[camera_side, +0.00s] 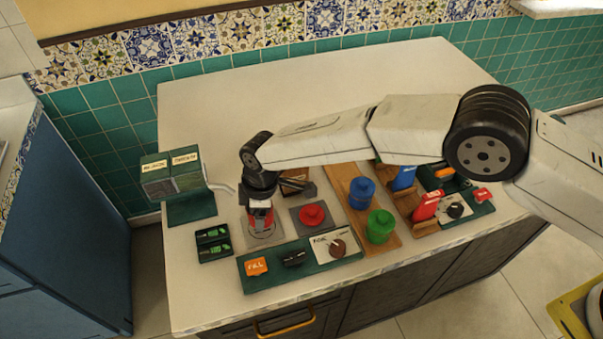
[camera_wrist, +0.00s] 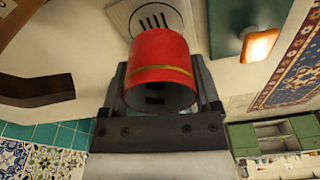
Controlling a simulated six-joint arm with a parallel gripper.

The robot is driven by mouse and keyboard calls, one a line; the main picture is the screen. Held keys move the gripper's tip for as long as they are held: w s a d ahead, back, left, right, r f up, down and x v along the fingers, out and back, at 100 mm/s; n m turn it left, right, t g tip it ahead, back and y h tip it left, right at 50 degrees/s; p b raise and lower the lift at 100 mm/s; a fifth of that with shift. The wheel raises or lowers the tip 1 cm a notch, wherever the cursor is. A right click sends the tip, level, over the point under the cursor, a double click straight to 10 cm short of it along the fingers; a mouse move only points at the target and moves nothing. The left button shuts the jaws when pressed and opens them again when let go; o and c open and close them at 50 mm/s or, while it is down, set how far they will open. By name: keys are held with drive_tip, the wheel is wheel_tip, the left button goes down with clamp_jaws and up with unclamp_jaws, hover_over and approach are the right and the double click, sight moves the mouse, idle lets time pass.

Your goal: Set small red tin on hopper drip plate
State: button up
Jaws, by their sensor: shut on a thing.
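The small red tin (camera_side: 261,219) is in my gripper (camera_side: 262,203), which points down. In the wrist view the red tin (camera_wrist: 162,55) has a gold band and sits between the two dark fingers of the gripper (camera_wrist: 160,88). The drip plate (camera_side: 264,238) is a pale plate on the counter directly under the tin. Its dark slots show in the wrist view (camera_wrist: 137,16), partly hidden by the tin. I cannot tell whether the tin touches the plate. The green two-box hopper (camera_side: 172,183) stands to the left, its pale spout reaching towards my gripper.
A red-lidded item on a grey pad (camera_side: 312,214) sits close right of the plate. Blue (camera_side: 361,193) and green (camera_side: 380,226) canisters stand on a wooden board further right. A green control panel (camera_side: 290,282) lies in front. The counter's back is clear.

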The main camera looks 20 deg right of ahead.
drive_tip(key=shift+w+a+f, duration=0.1)
drive_tip(key=shift+f, duration=0.05)
drive_tip(key=shift+f, duration=1.65)
drive_tip(key=shift+f, duration=0.15)
drive_tip(key=o, duration=1.1)
drive_tip(key=shift+d+r, duration=0.2)
drive_tip(key=shift+r, duration=1.85)
drive_tip(key=shift+d+r, duration=0.25)
drive_tip(key=shift+r, duration=1.8)
drive_tip(key=shift+d+r, duration=0.2)
drive_tip(key=shift+r, duration=1.85)
drive_tip(key=shift+d, duration=0.1)
